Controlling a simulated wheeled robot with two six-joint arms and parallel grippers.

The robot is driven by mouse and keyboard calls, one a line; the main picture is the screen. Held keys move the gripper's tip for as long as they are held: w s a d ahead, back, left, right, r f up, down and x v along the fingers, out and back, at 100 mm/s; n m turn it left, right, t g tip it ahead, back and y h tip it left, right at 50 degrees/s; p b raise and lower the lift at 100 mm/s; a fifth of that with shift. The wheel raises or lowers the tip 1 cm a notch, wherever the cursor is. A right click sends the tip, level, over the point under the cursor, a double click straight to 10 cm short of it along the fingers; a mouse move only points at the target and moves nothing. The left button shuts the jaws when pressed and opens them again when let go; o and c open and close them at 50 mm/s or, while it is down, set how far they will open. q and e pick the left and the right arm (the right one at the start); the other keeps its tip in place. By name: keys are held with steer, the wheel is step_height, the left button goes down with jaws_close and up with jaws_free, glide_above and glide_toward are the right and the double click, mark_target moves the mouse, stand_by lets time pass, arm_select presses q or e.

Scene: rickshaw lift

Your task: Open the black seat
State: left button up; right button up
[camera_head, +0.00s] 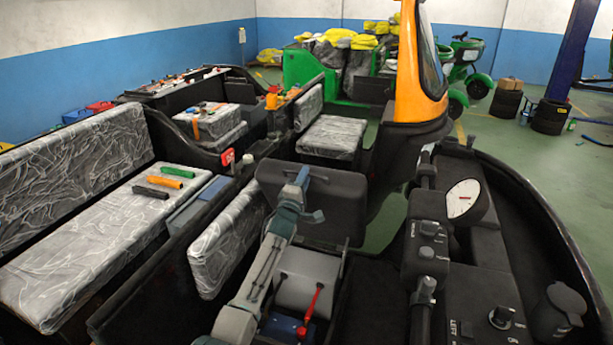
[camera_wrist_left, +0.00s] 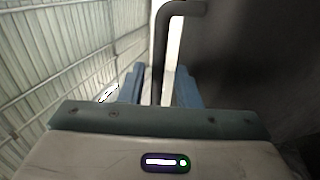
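The black seat (camera_head: 335,197) stands tilted up near the middle of the head view. Below it a compartment shows, with a grey box (camera_head: 306,280) and a red lever (camera_head: 312,303). My left arm comes up from the bottom, and my left gripper (camera_head: 297,190) is at the seat's face. In the left wrist view a dark bent bar (camera_wrist_left: 160,60) runs between the blue fingers of my left gripper (camera_wrist_left: 160,85). The fingers look apart, with a light gap to the bar's right. Whether either finger touches the bar is unclear. My right gripper is out of view.
Handlebar controls (camera_head: 428,240) and a round gauge (camera_head: 463,198) stand right of the seat. A passenger bench (camera_head: 90,240) with coloured tubes on it is at the left. An orange windscreen frame (camera_head: 412,80) rises behind. Open green floor (camera_head: 520,160) lies at the back right.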

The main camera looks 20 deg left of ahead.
arm_select(q)
steer(key=shift+x, duration=1.1)
steer(key=shift+c, duration=0.2)
jaws_close()
steer(key=shift+s+f, duration=0.25)
steer(key=s+f+t+b, duration=0.1)
steer(key=s+f+b, duration=0.1)
steer(key=s, duration=0.3)
steer(key=shift+s+f+b, duration=0.35)
steer(key=shift+f+b, duration=0.05)
steer(key=shift+b, duration=0.15)
steer(key=shift+a, duration=0.15)
